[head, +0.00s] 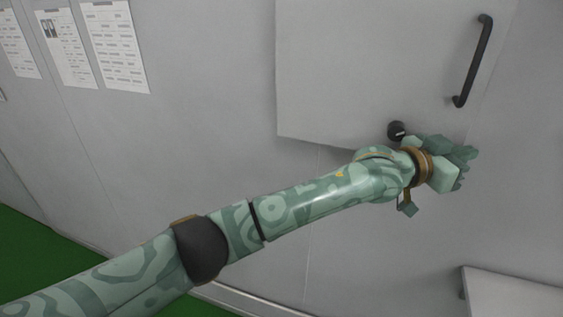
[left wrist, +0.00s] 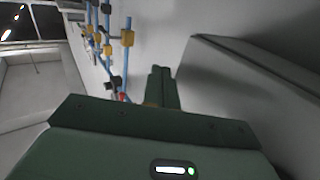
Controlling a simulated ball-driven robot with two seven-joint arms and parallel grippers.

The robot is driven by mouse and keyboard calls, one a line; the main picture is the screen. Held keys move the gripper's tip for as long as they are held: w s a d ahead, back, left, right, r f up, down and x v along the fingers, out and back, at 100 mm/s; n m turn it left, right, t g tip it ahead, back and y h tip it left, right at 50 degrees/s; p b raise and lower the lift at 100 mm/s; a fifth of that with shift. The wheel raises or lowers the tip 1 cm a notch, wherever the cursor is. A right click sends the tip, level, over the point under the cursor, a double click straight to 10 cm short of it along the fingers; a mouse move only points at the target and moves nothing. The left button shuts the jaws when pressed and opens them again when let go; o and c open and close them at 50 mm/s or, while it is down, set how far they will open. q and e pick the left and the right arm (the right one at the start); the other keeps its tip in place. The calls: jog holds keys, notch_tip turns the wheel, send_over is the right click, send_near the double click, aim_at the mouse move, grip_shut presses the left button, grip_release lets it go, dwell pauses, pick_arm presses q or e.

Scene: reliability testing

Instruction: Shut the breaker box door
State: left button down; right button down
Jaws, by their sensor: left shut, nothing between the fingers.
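A pale grey door panel (head: 340,70), which looks like the breaker box door, stands at the upper middle of the head view. A black bar handle (head: 473,60) is near its right side and a round black knob (head: 397,130) is at its lower edge. I cannot tell how far it is open. My left gripper (head: 468,156) appears just below and right of the knob, below the handle. Its fingers (left wrist: 162,86) are together and empty in the left wrist view. A grey panel (left wrist: 250,75) lies to their right there; I cannot tell whether it is the door.
Papers (head: 112,45) hang on the grey wall at the upper left. A pale ledge or box (head: 510,290) juts in at the lower right. Blue pipes with yellow fittings (left wrist: 127,38) run along a wall in the left wrist view. Green floor (head: 40,255) shows at the lower left.

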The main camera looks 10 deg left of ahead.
pick_arm(q)
jog(key=shift+w+a, duration=0.15)
jog(key=shift+w, duration=0.15)
pick_arm(e)
jog(key=shift+d, duration=0.45)
jog(key=shift+a, duration=0.3)
